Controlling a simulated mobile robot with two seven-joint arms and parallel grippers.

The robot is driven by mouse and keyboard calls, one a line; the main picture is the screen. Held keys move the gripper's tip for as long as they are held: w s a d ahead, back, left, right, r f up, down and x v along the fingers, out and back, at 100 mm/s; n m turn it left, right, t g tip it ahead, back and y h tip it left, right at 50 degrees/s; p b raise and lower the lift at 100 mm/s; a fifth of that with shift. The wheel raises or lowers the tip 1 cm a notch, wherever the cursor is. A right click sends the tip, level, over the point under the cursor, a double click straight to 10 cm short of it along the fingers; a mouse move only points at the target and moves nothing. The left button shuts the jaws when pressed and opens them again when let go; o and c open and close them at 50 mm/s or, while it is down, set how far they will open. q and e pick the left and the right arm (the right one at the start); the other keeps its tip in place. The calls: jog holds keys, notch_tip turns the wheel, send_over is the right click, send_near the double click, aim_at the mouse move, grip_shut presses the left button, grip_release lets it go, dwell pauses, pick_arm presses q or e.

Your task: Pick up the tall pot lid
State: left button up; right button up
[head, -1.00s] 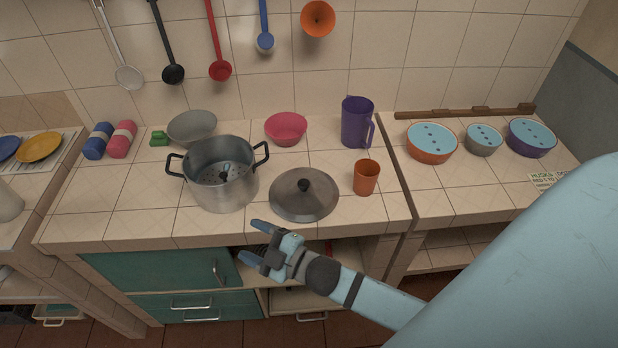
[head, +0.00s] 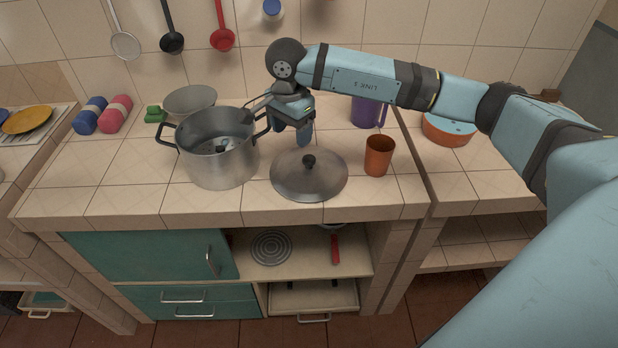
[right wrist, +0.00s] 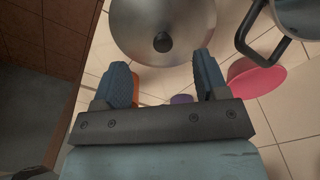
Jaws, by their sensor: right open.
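A grey round lid (head: 309,182) with a black knob (head: 309,160) lies flat on the counter, right of a tall metal pot (head: 218,165). The pot has two black handles; a dark knob and part of a disc show inside it. My right gripper (head: 292,133) is open and empty, pointing down just behind and above the lid, near the pot's right handle. In the right wrist view, the lid (right wrist: 190,25) and its knob (right wrist: 163,42) lie beyond the open, empty right gripper (right wrist: 161,64). The left gripper is not in view.
An orange cup (head: 379,156) stands right of the lid. A purple pitcher (head: 367,112) is partly hidden behind my arm. A pink bowl (right wrist: 258,78) shows in the right wrist view. A grey bowl (head: 189,102) is behind the pot. The counter's front left is clear.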

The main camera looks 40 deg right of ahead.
aim_at(309, 158)
jog(key=shift+h, duration=0.7)
jog(key=d+f, duration=0.1)
jog(key=f, duration=0.1)
jog(key=d+f, duration=0.1)
jog(key=f, duration=0.1)
jog(key=w+d+f, duration=0.1)
jog(key=d+f, duration=0.1)
jog(key=f, duration=0.1)
jog(key=shift+f, duration=0.1)
jog(key=f, duration=0.2)
jog(key=d+f+p, duration=0.1)
jog(key=f, duration=0.2)
jog(key=shift+d, duration=0.15)
jog(key=c, duration=1.1)
